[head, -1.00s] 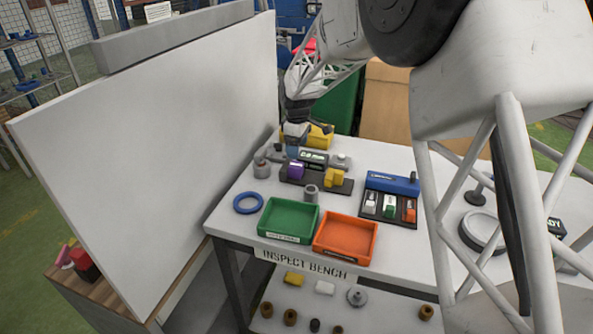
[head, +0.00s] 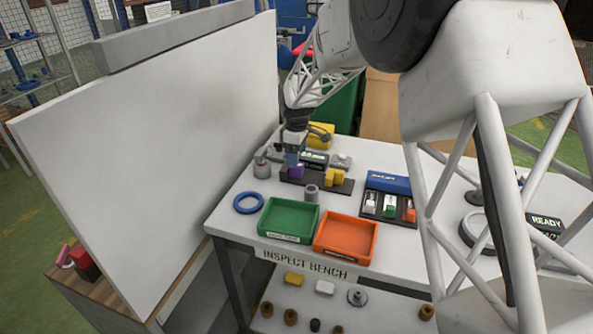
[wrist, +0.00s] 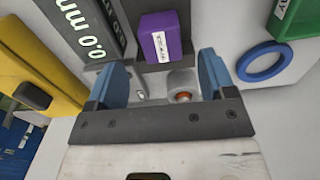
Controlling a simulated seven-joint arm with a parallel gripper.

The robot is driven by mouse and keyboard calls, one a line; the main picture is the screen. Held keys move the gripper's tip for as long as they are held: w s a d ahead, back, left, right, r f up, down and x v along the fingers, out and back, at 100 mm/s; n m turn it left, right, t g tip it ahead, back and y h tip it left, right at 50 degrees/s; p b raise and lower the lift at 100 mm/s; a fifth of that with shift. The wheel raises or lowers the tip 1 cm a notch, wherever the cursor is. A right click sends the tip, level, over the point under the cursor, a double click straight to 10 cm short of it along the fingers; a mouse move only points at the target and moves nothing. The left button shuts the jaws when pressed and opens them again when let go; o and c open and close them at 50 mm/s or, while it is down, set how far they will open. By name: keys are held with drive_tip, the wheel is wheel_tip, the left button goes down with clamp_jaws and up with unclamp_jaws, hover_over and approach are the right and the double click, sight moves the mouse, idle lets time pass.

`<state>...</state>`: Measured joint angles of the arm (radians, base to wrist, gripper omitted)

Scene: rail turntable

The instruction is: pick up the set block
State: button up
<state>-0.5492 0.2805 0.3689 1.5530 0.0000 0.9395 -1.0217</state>
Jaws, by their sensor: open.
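A purple block (head: 296,172) with a white label sits at the left end of the dark gauge base (head: 318,186). I cannot read its label, so I cannot tell for sure that it is the set block. In the wrist view the purple block (wrist: 160,33) lies just beyond the fingertips, in line with the gap between them. My gripper (wrist: 163,72) is open and empty, with one blue finger on each side. In the head view my gripper (head: 291,157) is low, just behind the purple block and partly hidden by it.
A display (wrist: 97,38) reading 0.0 mm stands beside the purple block. A yellow block (head: 336,177) sits at the base's other end. A grey fixture (head: 261,168) is close on the left. Green (head: 289,219) and orange (head: 345,238) trays and a blue ring (head: 248,204) lie in front.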

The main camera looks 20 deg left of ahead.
drive_tip(key=shift+s+f, duration=0.1)
drive_tip(key=shift+f, duration=2.5)
drive_tip(key=c, duration=1.3)
drive_tip(key=shift+r, duration=0.15)
drive_tip(key=shift+r, duration=4.9)
